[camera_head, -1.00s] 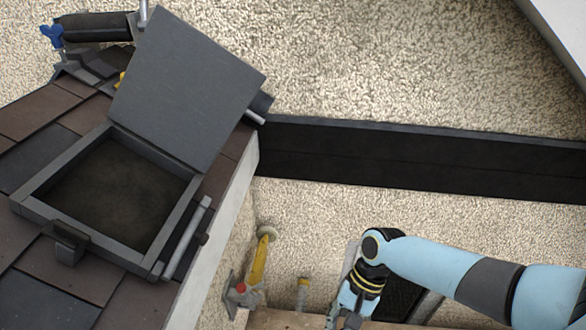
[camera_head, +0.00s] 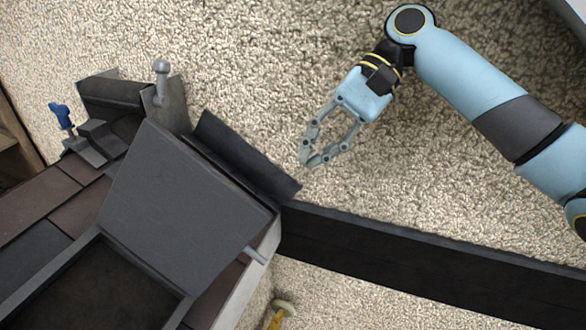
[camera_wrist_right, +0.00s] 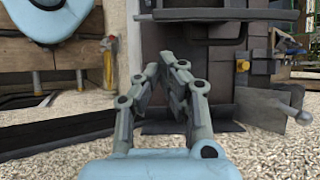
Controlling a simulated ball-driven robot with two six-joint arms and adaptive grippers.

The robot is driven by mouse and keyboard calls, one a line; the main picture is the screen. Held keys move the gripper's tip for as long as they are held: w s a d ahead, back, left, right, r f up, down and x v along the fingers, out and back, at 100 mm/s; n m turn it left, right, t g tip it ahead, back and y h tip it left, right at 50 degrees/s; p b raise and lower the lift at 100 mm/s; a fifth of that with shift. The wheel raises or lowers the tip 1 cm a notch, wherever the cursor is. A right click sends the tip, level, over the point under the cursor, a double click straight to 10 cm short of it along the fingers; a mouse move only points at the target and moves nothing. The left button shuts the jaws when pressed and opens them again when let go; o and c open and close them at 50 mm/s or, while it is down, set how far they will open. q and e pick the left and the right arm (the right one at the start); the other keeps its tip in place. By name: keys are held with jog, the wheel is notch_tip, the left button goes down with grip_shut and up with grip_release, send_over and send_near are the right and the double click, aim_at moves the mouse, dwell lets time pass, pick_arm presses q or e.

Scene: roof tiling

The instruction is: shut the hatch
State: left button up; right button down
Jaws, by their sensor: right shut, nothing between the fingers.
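The hatch on the dark tiled roof stands open in the head view. Its flat grey lid (camera_head: 175,205) is raised and leans back from the frame (camera_head: 45,268). The dark opening (camera_head: 85,295) shows below it, partly cut off by the bottom edge. My right gripper (camera_head: 307,164) is to the right of the lid and beyond it, apart from it. Its fingertips are together with nothing between them. The wrist view also shows the closed fingers (camera_wrist_right: 170,60) in front of dark roof parts. My left gripper is not in view.
A dark slab (camera_head: 245,155) sticks out behind the lid, close to my right gripper. A grey post with a round knob (camera_head: 160,75) and a blue-handled item (camera_head: 62,115) stand at the roof's far side. A long dark beam (camera_head: 420,250) runs right. Pale gravelly ground lies beyond.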

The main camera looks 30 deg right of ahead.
jog(key=x, duration=0.9)
jog(key=shift+f, duration=0.25)
jog(key=shift+p, duration=0.3)
